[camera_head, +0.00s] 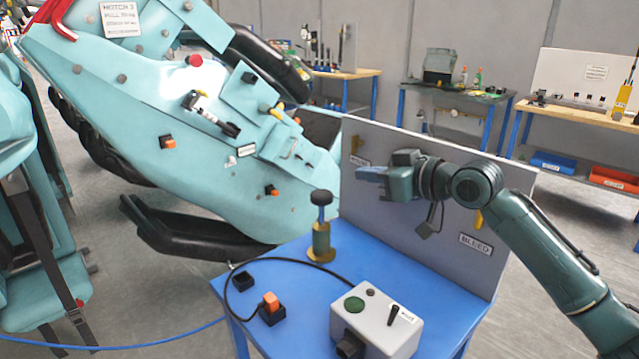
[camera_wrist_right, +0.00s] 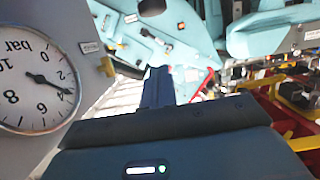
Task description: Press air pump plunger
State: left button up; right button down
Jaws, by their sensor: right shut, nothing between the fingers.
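The air pump stands upright on the blue table (camera_head: 400,272), with a brass body (camera_head: 321,240) on a round base. Its plunger has a black round knob (camera_head: 321,197) on a blue rod and stands raised above the body. My right gripper (camera_head: 359,173) is shut and empty. In the head view it appears above and to the right of the knob, apart from it, in front of the grey panel (camera_head: 400,240). Its shut fingers also show in the right wrist view (camera_wrist_right: 158,88). I cannot make out the pump there. My left gripper is not in view.
A grey control box (camera_head: 377,318) and an orange switch (camera_head: 270,303) with a black cable sit in front of the pump. The teal coaster car (camera_head: 200,130) rises close on the left. A bar gauge (camera_wrist_right: 38,84) shows in the right wrist view.

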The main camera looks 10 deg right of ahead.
jog(key=p, duration=0.2)
send_over(329, 197)
notch_tip(329, 197, down, 2)
jog(key=shift+f, duration=0.1)
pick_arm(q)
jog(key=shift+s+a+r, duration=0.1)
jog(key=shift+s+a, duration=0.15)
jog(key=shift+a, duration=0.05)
pick_arm(e)
jog(key=shift+s+d+f, duration=0.1)
jog(key=shift+f, duration=0.95)
jog(key=shift+s+d+f, duration=0.1)
jog(key=shift+f, duration=0.95)
jog(key=shift+f, duration=0.1)
